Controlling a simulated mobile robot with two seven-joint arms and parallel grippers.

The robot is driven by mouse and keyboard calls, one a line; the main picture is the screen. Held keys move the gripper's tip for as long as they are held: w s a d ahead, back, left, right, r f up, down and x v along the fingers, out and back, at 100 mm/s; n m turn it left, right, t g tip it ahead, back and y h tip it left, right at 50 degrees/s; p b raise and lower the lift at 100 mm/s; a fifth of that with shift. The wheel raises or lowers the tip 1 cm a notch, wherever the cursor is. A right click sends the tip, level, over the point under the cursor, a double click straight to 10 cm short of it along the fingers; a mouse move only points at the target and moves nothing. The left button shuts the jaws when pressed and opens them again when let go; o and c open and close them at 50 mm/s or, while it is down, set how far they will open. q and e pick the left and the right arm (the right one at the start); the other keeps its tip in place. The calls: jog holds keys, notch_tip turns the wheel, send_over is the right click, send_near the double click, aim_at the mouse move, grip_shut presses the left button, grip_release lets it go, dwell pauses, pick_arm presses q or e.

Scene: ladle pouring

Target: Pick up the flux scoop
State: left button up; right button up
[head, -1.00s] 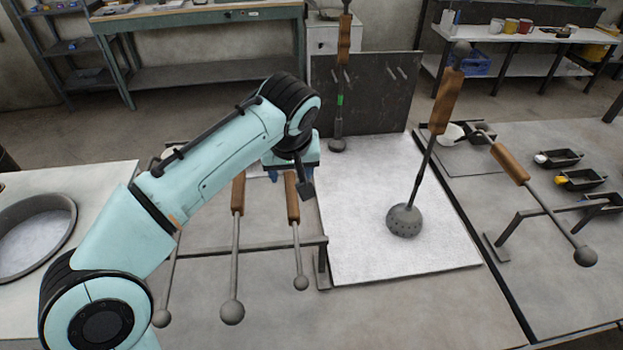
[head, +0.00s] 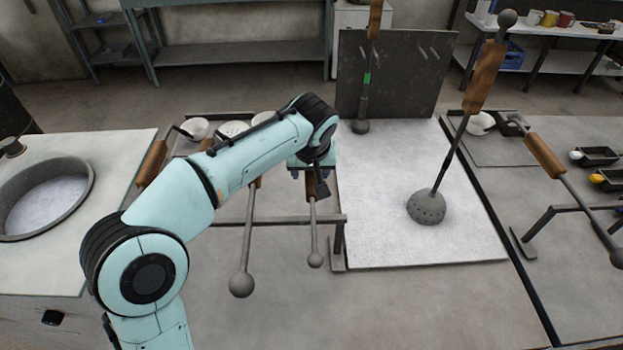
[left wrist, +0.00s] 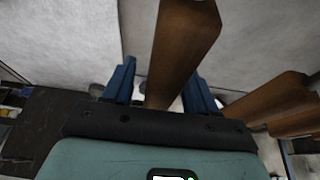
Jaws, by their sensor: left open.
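Long tools with wooden handles and ball-shaped ends lie on a rack; which one is the flux scoop I cannot tell for certain. The rightmost of these, with the smallest ball (head: 315,260), has its handle under my left gripper (head: 312,172). In the left wrist view its wooden handle (left wrist: 182,45) shows between the blue fingers of my open left gripper (left wrist: 160,72). Contact with the fingers cannot be told. A neighbouring tool with a larger ball (head: 242,285) lies to its left. My right gripper is out of view.
A perforated skimmer (head: 427,207) stands tilted on the pale board (head: 380,235) to the right. A dark upright panel (head: 410,80) stands behind. A round pan (head: 85,190) is at left; white bowls (head: 232,129) sit behind the rack (head: 290,220). Another handled tool (head: 545,155) rests at right.

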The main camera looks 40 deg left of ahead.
pick_arm(q)
jog(key=shift+w+a+f, duration=0.15)
jog(key=shift+w+f, duration=0.05)
jog(key=shift+f, duration=0.45)
jog(key=shift+r, duration=0.1)
grip_shut()
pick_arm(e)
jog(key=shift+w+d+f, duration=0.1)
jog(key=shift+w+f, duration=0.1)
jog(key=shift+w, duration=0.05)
pick_arm(q)
jog(key=shift+r, duration=0.1)
